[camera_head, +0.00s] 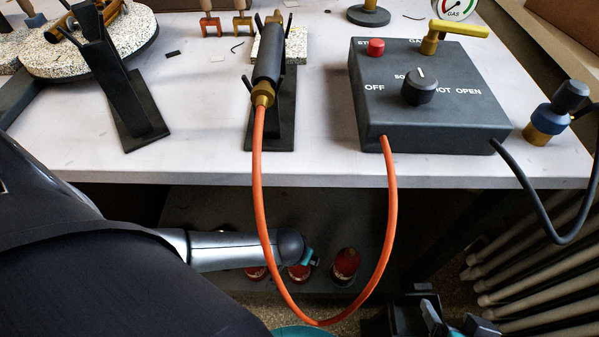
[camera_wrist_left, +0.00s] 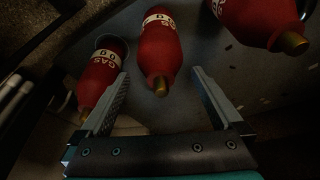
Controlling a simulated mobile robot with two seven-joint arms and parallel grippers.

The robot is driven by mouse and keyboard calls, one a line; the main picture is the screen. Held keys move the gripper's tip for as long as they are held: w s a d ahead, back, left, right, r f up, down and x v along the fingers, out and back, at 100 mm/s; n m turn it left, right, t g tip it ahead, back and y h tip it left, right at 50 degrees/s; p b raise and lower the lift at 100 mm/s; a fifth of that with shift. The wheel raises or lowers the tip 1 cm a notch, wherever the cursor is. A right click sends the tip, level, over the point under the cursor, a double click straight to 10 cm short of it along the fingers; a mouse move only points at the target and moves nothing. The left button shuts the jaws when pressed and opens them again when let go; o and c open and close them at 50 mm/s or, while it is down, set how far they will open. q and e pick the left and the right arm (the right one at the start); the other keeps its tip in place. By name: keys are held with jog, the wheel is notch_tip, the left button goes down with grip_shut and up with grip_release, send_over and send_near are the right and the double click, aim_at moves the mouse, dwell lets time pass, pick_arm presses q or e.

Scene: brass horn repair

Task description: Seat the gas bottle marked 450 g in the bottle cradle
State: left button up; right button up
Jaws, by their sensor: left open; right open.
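Several red gas bottles stand on a low shelf under the bench. In the head view, one red bottle (camera_head: 346,266) stands right of my left gripper (camera_head: 309,257), and another (camera_head: 299,272) is partly behind it. The left wrist view shows a left bottle (camera_wrist_left: 103,72), a middle bottle (camera_wrist_left: 158,50) and a right bottle (camera_wrist_left: 262,22), with brass tips. My left gripper (camera_wrist_left: 160,76) is open, with the middle bottle between or just beyond its fingers. The labels read GAS; the weights are not fully legible. My right gripper (camera_head: 455,320) is open at the lower right. I cannot identify the bottle cradle.
An orange hose (camera_head: 391,205) hangs in a loop before the shelf, from the torch (camera_head: 267,65) to the grey control box (camera_head: 430,110). The bench edge overhangs my left gripper. A radiator (camera_head: 540,270) stands at the right. A blue and brass regulator (camera_head: 552,115) sits at the bench's right edge.

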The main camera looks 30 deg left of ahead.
pick_arm(q)
jog(key=shift+w+f+b, duration=0.15)
jog(key=shift+f+b, duration=0.25)
jog(key=shift+f, duration=0.1)
jog(key=shift+w+a+f+b, duration=0.1)
jog(key=shift+w+f+b, duration=0.1)
jog(key=shift+f+b, duration=0.5)
jog(key=shift+b+x, duration=0.9)
jog(key=shift+x, duration=0.15)
pick_arm(e)
jog(key=w+a+r+t+y, duration=0.2)
jog(key=w+a+t+y, duration=0.1)
jog(key=a+t, duration=0.4)
jog(key=shift+a+y, duration=0.35)
jog(key=shift+y, duration=0.15)
pick_arm(q)
jog(key=shift+c, duration=0.2)
grip_shut()
jog(key=shift+w, duration=0.15)
